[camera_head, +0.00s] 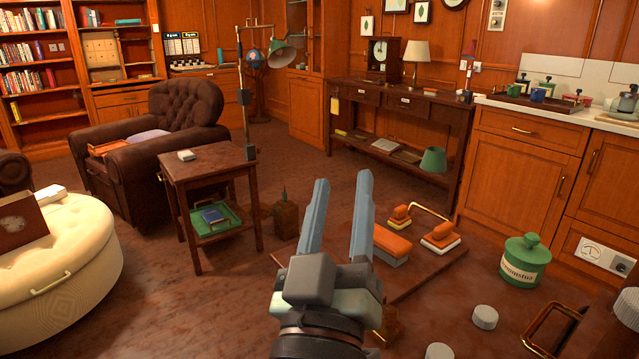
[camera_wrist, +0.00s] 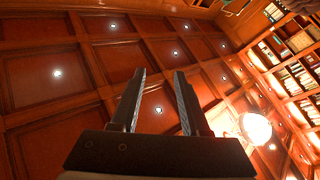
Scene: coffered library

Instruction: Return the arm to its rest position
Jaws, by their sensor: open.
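My gripper (camera_head: 342,205) is in the lower middle of the head view, its two long blue-grey fingers pointing up and away from me. The fingers stand apart with nothing between them. In the wrist view my gripper (camera_wrist: 160,95) also shows spread, dark fingers against the coffered ceiling (camera_wrist: 110,60), so the wrist camera faces upward. The fingers touch nothing that I can see.
Beyond my gripper are a small side table (camera_head: 205,165) and a low brown board (camera_head: 440,255) with orange items. A green canister (camera_head: 524,262) stands at right, a cream ottoman (camera_head: 75,255) at left. Open floor (camera_head: 190,310) lies left of my arm.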

